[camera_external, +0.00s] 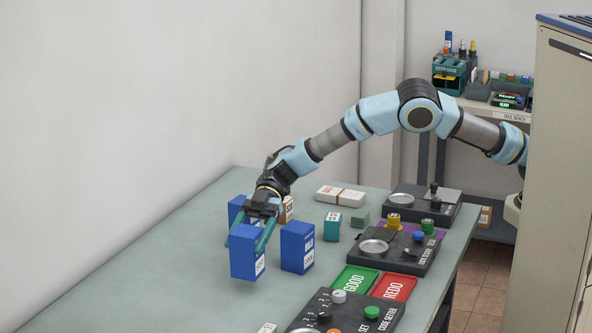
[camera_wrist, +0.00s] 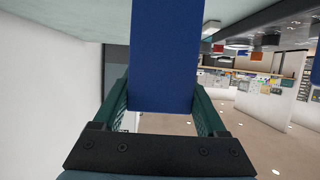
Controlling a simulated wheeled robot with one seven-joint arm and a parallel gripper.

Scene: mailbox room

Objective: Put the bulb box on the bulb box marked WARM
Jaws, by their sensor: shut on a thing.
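A blue box (camera_external: 245,253) is between the teal fingers of my gripper (camera_external: 252,238), in the external view. My gripper is shut on it, and the box seems to hang just above the table. In the wrist view the same blue box (camera_wrist: 165,55) fills the middle between the fingers (camera_wrist: 165,100). A second blue box (camera_external: 297,248) stands upright just to its right. A third blue box (camera_external: 236,207) stands behind my gripper, partly hidden by it. White labels show on the boxes, but I cannot read which one says WARM.
Behind stand a tan box (camera_external: 287,209), a teal box (camera_external: 332,228) and a white box (camera_external: 341,196). To the right are a green GOOD tray (camera_external: 355,279), a red REDO tray (camera_external: 393,287) and dark control panels (camera_external: 345,314). The table's left front (camera_external: 150,270) is clear.

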